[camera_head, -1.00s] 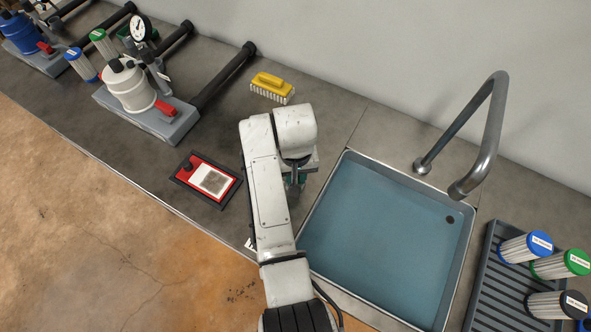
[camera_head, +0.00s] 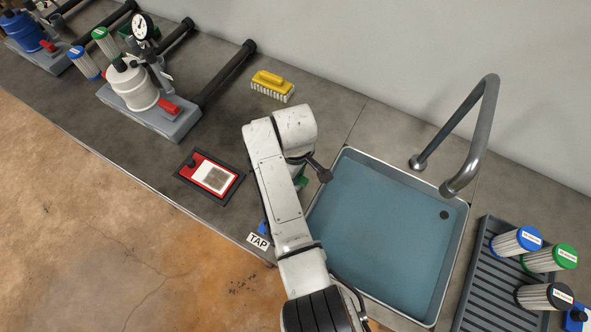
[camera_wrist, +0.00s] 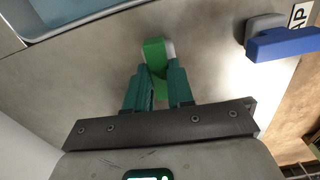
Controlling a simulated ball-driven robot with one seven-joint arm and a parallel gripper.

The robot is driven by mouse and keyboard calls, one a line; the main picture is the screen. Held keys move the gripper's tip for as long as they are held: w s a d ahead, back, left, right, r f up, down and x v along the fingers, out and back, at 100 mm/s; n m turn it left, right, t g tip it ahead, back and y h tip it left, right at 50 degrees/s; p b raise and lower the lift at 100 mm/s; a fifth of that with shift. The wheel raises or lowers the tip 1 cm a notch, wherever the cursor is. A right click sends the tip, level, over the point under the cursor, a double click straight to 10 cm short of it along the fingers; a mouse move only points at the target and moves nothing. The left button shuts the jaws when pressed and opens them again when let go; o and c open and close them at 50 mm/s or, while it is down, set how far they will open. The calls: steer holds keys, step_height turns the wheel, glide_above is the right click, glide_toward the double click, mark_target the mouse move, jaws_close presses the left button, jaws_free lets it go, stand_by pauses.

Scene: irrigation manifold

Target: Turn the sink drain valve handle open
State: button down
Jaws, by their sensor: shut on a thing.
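A bright green handle (camera_wrist: 153,54), which I take to be the sink drain valve handle, stands on the grey counter in the wrist view. My gripper (camera_wrist: 157,82) has dark green fingers, one on each side of the handle's near end, and is shut on it. The fingers hide that end. A pale grey part shows just right of the handle. In the head view my arm covers most of the gripper and the valve, with only a small patch of green beside the arm. The sink (camera_head: 385,240) holds bluish water, with a dark round drain spot.
A blue handle (camera_wrist: 284,43) on a grey base stands close by, next to a TAP label (camera_head: 258,241). A curved faucet (camera_head: 485,130) rises behind the sink. A yellow brush (camera_head: 271,83), a red-and-black tray (camera_head: 190,187) and a filter rack (camera_head: 481,270) are around.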

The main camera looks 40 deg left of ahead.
steer(key=shift+a+r+n, duration=0.1)
steer(key=shift+n, duration=0.4)
steer(key=c, duration=1)
jaws_free()
step_height(320, 180, up, 11)
steer(key=shift+f, duration=0.15)
